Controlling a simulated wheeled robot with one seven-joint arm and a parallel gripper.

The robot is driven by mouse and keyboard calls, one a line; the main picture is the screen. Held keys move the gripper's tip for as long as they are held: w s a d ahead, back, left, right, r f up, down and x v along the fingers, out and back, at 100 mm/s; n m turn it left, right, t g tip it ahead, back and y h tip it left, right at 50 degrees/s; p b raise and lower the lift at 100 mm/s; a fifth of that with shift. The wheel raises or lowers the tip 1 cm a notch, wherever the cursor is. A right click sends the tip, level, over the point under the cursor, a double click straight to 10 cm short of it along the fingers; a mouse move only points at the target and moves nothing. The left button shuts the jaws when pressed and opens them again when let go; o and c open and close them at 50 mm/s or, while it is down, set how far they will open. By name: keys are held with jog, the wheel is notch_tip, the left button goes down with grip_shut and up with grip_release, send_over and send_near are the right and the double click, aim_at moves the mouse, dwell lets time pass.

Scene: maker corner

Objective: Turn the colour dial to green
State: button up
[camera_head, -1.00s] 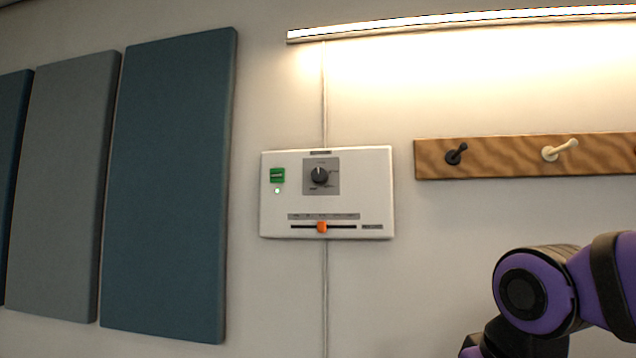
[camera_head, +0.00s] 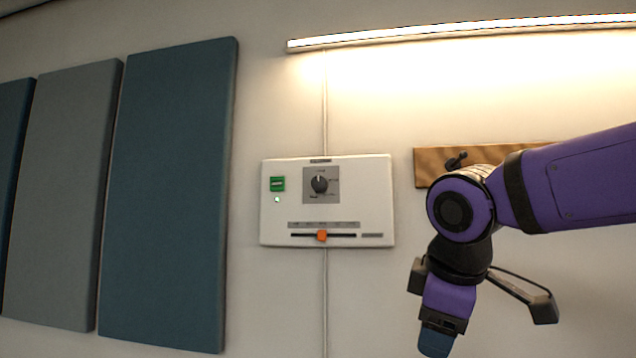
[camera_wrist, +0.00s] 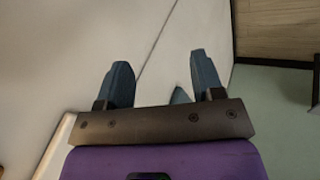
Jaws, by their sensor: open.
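The colour dial (camera_head: 319,184) is a dark round knob on a grey square plate, on a white wall panel (camera_head: 275,226). Its light pointer mark looks turned roughly upward; the small labels around it are too small to read. My gripper (camera_head: 436,342) hangs low to the right of the panel, pointing downward, apart from the dial. In the wrist view my gripper (camera_wrist: 163,80) shows two blue-grey fingers spread apart with nothing between them. The dial is not seen in the wrist view.
The panel also carries a green switch (camera_head: 277,184) with a small light below it, and an orange slider (camera_head: 322,235). A wooden hook rail (camera_head: 430,164) is partly behind my arm. Blue and grey wall panels (camera_head: 170,200) stand at left. The wall directly before the panel is clear.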

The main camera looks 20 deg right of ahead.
jog(key=w+a+r+n+t+h, duration=0.2)
jog(key=w+a+r+n, duration=0.2)
jog(key=w+r+n, duration=0.7)
jog(key=n+t+h, duration=0.3)
jog(key=n+t, duration=0.1)
jog(key=n, duration=0.4)
send_near(318, 183)
jog(key=x, duration=0.9)
jog(key=shift+w, duration=0.15)
jog(key=shift+c, duration=0.2)
jog(key=shift+d, duration=0.1)
jog(key=c, duration=0.9)
